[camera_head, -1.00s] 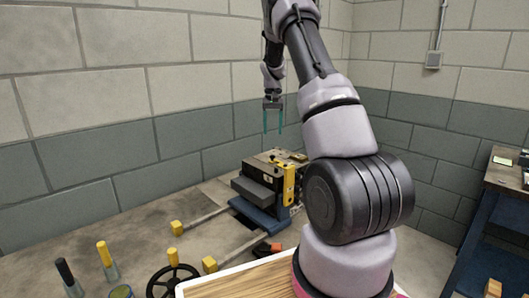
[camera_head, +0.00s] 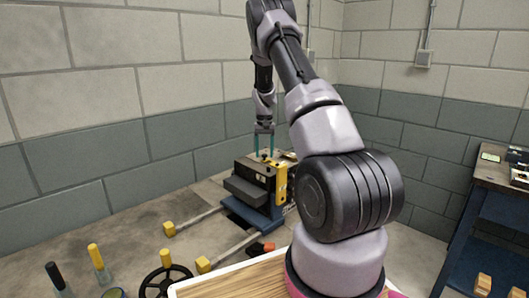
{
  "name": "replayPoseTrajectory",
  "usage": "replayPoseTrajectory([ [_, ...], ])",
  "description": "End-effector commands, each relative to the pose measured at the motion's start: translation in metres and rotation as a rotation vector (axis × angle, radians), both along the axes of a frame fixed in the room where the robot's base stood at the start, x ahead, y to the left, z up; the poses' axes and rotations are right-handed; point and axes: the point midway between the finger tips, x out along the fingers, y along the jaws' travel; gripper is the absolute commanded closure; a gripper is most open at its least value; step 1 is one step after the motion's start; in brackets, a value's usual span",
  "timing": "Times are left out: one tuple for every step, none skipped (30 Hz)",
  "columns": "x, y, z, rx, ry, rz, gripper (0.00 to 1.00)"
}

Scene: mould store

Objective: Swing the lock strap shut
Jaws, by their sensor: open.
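The lock strap looks to be the yellow bar (camera_head: 281,183) standing upright on the near right face of the dark mould block (camera_head: 256,178). The block sits on a blue base (camera_head: 250,214) on the floor by the wall. My gripper (camera_head: 264,154) points down with its two teal fingers apart, just above or behind the top of the block, a little left of the yellow bar. I see nothing between the fingers. Whether the fingertips touch the block cannot be told. My arm hides part of the block's right side.
Two pale bars with yellow ends (camera_head: 204,264) reach out from the base toward the front left. A black handwheel (camera_head: 167,281) and yellow and black handles (camera_head: 96,256) stand at the lower left. A blue-framed bench (camera_head: 500,176) is at the right. Floor left of the block is clear.

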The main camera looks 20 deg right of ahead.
Motion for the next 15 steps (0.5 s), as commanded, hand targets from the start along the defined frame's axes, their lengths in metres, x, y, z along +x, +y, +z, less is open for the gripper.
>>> replayPoseTrajectory([
  [0.0,0.0001,0.0001,0.0,0.0,0.0,0.44],
  [0.0,0.0001,0.0002,0.0,0.0,0.0,0.55],
  [0.0,0.0001,0.0002,0.0,0.0,0.0,0.71],
  [0.0,0.0,0.0002,0.0,0.0,0.0,0.82],
  [0.0,0.0001,0.0003,0.0,0.0,0.0,0.94],
  [0.0,0.0001,0.0003,0.0,0.0,0.0,1.0],
  [0.0,0.0001,0.0003,0.0,0.0,0.0,1.0],
  [0.0,0.0001,0.0004,0.0,0.0,0.0,1.0],
  [0.0001,0.0,0.0004,0.0,0.0,0.0,1.0],
  [0.0001,0.0,0.0004,0.0,0.0,0.0,1.0],
  [0.0001,0.0,0.0004,0.0,0.0,0.0,1.0],
  [0.0001,0.0,0.0004,0.0,0.0,0.0,1.0],
  [0.0001,0.0,0.0004,0.0,0.0,0.0,1.0],
  [0.0001,0.0,0.0005,0.0,0.0,0.0,1.0],
  [0.0001,0.0,0.0005,0.0,0.0,0.0,1.0],
])
